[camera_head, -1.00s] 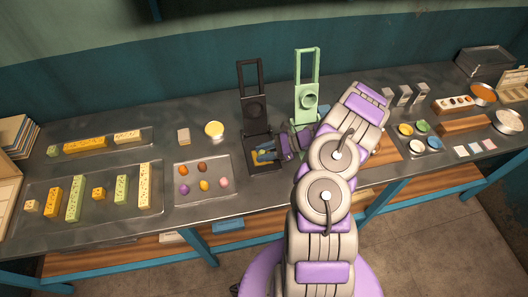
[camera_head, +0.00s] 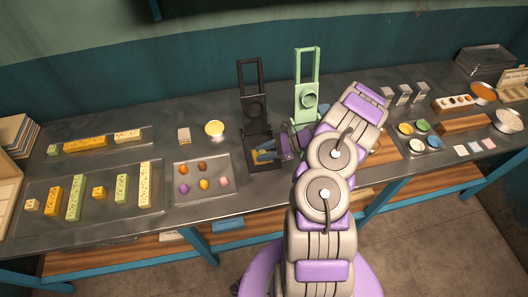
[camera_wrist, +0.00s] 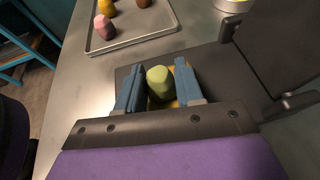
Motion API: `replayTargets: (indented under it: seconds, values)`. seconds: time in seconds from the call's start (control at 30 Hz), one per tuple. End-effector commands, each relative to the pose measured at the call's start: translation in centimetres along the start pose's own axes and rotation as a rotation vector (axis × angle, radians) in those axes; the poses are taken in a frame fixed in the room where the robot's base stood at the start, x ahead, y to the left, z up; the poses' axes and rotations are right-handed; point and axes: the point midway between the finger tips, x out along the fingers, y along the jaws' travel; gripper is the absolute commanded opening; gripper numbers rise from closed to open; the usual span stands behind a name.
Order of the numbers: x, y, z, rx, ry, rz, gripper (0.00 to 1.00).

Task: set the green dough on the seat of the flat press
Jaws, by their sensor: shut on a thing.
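The green dough (camera_wrist: 160,80) is a small rounded lump between the blue fingers of my gripper (camera_wrist: 158,88) in the wrist view. My gripper is shut on it. Directly beneath it is the yellow seat (camera_wrist: 168,104) on the dark base of the black press (camera_wrist: 208,70); I cannot tell whether the dough touches the seat. In the head view the black press (camera_head: 255,112) stands upright at mid-table, with my gripper (camera_head: 264,156) low over its base. The dough is not clear there. A pale green press (camera_head: 306,98) stands to the right.
A tray (camera_head: 205,193) with several coloured dough lumps lies left of the black press, and it also shows in the wrist view (camera_wrist: 138,40). A yellow-topped round dish (camera_head: 214,129) is behind it. The black press's upright plate and frame rise close behind my gripper.

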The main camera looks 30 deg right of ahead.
Motion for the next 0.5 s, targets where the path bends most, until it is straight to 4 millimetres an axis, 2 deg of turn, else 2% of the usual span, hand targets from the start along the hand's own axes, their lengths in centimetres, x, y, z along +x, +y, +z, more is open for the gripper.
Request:
replayTargets:
  seconds: [0.4,0.43,0.5]
  values:
    - [0.12,0.00,-0.26,0.000,0.000,0.000,0.03]
    - [0.12,0.00,-0.27,0.000,0.000,0.000,0.37]
    - [0.12,0.00,-0.25,0.000,0.000,0.000,0.44]
